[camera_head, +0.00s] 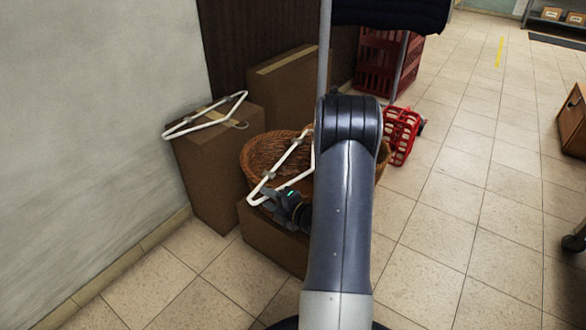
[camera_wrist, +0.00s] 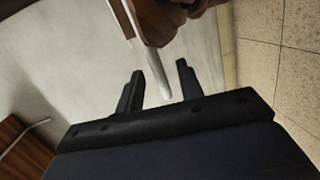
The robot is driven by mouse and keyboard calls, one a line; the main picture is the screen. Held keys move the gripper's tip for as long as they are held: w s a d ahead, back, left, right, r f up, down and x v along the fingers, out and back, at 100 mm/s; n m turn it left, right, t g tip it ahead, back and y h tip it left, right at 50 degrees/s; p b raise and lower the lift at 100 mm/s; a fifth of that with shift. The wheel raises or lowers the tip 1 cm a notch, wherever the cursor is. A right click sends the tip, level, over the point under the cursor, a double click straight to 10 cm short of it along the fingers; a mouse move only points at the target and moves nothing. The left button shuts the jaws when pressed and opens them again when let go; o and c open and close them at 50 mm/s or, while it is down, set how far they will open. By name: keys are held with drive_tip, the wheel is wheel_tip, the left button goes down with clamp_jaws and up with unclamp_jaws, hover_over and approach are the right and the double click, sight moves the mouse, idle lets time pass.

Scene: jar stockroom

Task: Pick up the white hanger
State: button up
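A white hanger (camera_head: 287,160) lies across the wicker basket (camera_head: 262,150), its near corner toward my gripper (camera_head: 275,200). In the wrist view, one end of this hanger (camera_wrist: 152,62) reaches into the space between my two fingers (camera_wrist: 160,69). The fingers stand apart, with gaps beside the white bar, so my gripper is open around or just behind the end. A second white hanger (camera_head: 205,117) lies on a tall cardboard box (camera_head: 212,160) at the left. My arm hides part of the basket and the right part of the first hanger.
A low cardboard box (camera_head: 268,240) sits below the basket. Another cardboard box (camera_head: 287,88) stands behind it. A metal pole (camera_head: 324,50) rises behind my arm. Red crates (camera_head: 372,62) and a red basket (camera_head: 402,135) stand to the right.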

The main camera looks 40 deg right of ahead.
drive_tip(key=shift+x, duration=1.05)
clamp_jaws()
